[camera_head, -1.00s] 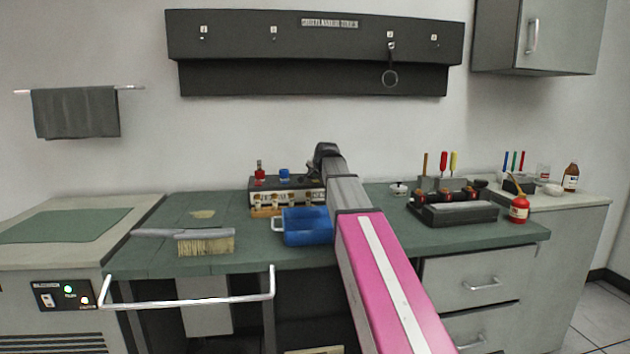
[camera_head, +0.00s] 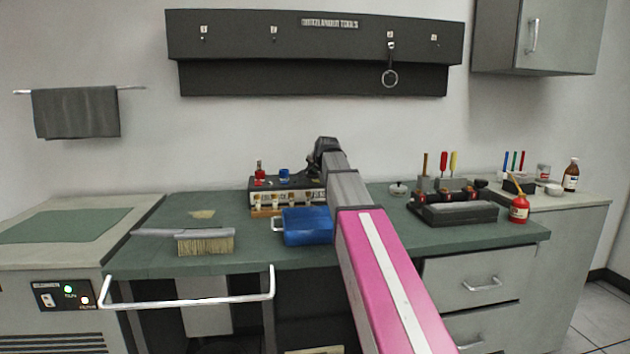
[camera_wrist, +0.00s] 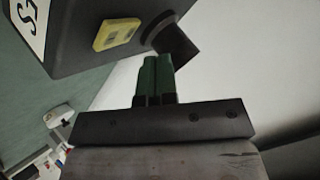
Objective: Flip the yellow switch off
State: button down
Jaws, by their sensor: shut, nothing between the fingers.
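The yellow switch (camera_wrist: 116,34) is a small block on the face of a dark box (camera_wrist: 75,50) at the top left of the wrist view. My gripper (camera_wrist: 157,58) shows two green fingers pressed together with nothing between them. The fingertips are to the right of and below the switch in that view, apart from it, close to the box's dark edge. In the head view, my arm reaches to the right end of a dark box with a row of switches (camera_head: 262,184) at the back of the bench. The fingers are hidden there, and I cannot make out the yellow switch.
A blue bin (camera_head: 306,228) stands in front of the box, beside my arm. A brush (camera_head: 206,244) lies on the green bench (camera_head: 172,222) at left. A dark tool stand (camera_head: 455,212) and a red oil can (camera_head: 519,210) stand at right. A dark rack (camera_head: 320,75) hangs above.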

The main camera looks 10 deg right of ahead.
jog(key=shift+s+r, duration=0.15)
jog(key=shift+r, duration=1)
jog(key=shift+s+r, duration=0.15)
jog(key=shift+r, duration=0.95)
